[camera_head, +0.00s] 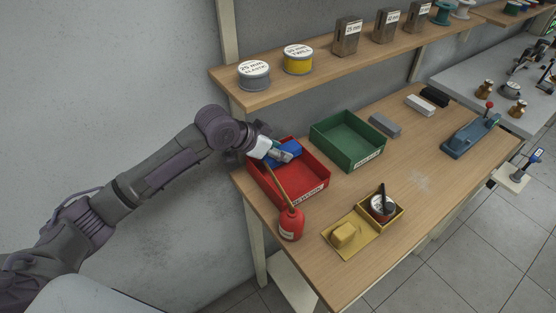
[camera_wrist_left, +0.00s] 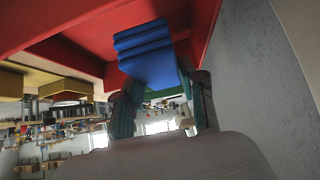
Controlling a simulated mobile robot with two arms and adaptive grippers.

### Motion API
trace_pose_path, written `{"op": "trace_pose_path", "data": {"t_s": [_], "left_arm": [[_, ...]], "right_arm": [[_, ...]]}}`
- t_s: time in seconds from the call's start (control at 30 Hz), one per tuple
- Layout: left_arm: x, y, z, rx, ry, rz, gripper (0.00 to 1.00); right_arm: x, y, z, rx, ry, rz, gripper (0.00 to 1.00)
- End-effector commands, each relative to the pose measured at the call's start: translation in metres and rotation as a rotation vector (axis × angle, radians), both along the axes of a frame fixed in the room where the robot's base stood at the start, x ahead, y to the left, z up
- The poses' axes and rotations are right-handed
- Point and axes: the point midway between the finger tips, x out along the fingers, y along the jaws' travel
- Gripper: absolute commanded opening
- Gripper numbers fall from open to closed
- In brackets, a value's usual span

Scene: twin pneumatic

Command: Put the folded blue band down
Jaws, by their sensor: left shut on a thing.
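The folded blue band (camera_head: 289,149) is at the red tray (camera_head: 312,192), inside its outline near the back left as seen in the head view. My left gripper (camera_head: 276,153) reaches in from the left over the tray's left wall and is shut on the band. In the left wrist view the band (camera_wrist_left: 150,62) shows as several stacked blue folds between the two fingers (camera_wrist_left: 160,92), with red tray walls around it. I cannot tell whether the band touches the tray floor. My right gripper is not in view.
A red oil can (camera_head: 291,224) with a long spout stands at the red tray's front, its spout leaning across the tray near my gripper. A green tray (camera_head: 347,140) stands to the right. A yellow tray (camera_head: 350,246) lies in front. A shelf (camera_head: 320,72) with spools hangs behind.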

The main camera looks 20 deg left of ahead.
Motion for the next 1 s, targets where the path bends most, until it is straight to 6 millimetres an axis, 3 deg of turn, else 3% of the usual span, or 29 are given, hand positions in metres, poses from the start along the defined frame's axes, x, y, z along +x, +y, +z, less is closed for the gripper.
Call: {"op": "trace_pose_path", "data": {"t_s": [0.47, 0.8, 0.83, 0.9, 1.0], "left_arm": [[-0.001, 0.0, -0.048, -0.004, -0.001, 0.001, 0.01], [0.0, 0.001, -0.052, -0.002, -0.005, 0.0, 0.01], [0.0, 0.001, -0.052, -0.002, -0.005, 0.0, 0.42], [0.0, 0.0, -0.052, -0.002, -0.005, 0.0, 0.51], [0.0, 0.001, -0.052, -0.002, -0.005, 0.0, 0.51]], "right_arm": [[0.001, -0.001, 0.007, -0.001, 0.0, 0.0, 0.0], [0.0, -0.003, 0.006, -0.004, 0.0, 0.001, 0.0], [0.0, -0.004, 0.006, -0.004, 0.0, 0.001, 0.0], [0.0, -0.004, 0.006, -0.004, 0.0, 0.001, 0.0], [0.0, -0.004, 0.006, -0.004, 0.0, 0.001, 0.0]]}}
